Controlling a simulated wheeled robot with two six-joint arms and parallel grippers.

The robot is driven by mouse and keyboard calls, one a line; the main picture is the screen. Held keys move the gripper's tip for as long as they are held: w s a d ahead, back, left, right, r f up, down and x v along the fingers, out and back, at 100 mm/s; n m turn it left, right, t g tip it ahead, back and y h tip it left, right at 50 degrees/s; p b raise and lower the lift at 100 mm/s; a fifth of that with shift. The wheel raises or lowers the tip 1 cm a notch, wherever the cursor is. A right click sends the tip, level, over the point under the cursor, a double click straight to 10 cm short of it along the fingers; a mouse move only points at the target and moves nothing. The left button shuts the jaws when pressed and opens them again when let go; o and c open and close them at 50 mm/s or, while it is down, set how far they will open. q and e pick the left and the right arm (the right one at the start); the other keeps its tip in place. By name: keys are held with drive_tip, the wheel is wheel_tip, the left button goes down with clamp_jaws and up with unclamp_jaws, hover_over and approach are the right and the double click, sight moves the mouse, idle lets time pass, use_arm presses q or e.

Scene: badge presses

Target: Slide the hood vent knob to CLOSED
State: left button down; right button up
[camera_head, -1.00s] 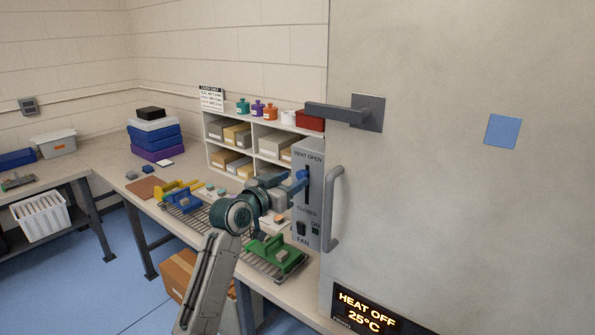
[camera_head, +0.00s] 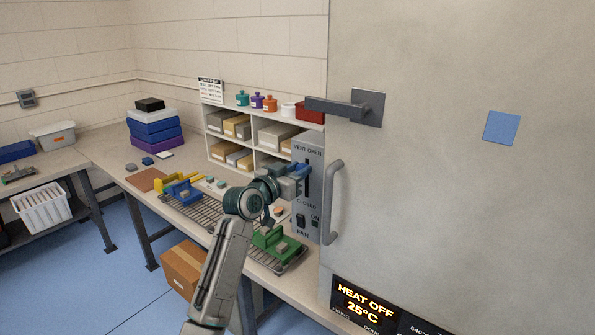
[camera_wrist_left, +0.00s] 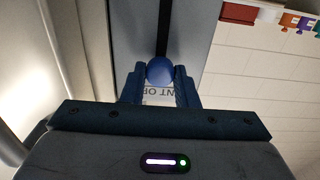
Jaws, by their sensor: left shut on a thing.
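The grey vent panel (camera_head: 302,215) stands on the left side of the large cabinet, with VENT OPEN printed above its dark vertical slot and CLOSED below. The round blue knob (camera_wrist_left: 160,70) sits in the slot, near the VENT OPEN end. My left gripper (camera_head: 300,172) reaches the panel from the left, and its blue fingers mostly hide the knob in the head view. In the left wrist view, the two fingers (camera_wrist_left: 160,80) are shut on the knob, one on each side. The upside-down VENT OPEN label shows partly between them. My right gripper is not in view.
A vertical door handle (camera_head: 333,200) stands close right of the panel, and a lever handle (camera_head: 345,107) is above. A fan switch (camera_head: 300,220) is low on the panel. A green press (camera_head: 277,243) stands on the bench below my arm. Shelves (camera_head: 230,150) are behind.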

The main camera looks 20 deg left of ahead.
use_arm(q)
wheel_tip(320, 180, down, 9)
drive_tip(key=b, duration=0.6)
drive_tip(key=shift+r, duration=0.15)
drive_tip(key=c, duration=1.2)
unclamp_jaws()
drive_tip(key=shift+o, duration=0.2)
drive_tip(key=b, duration=0.3)
approach(307, 192)
drive_tip(key=v, duration=0.5)
drive_tip(key=shift+r, duration=0.1)
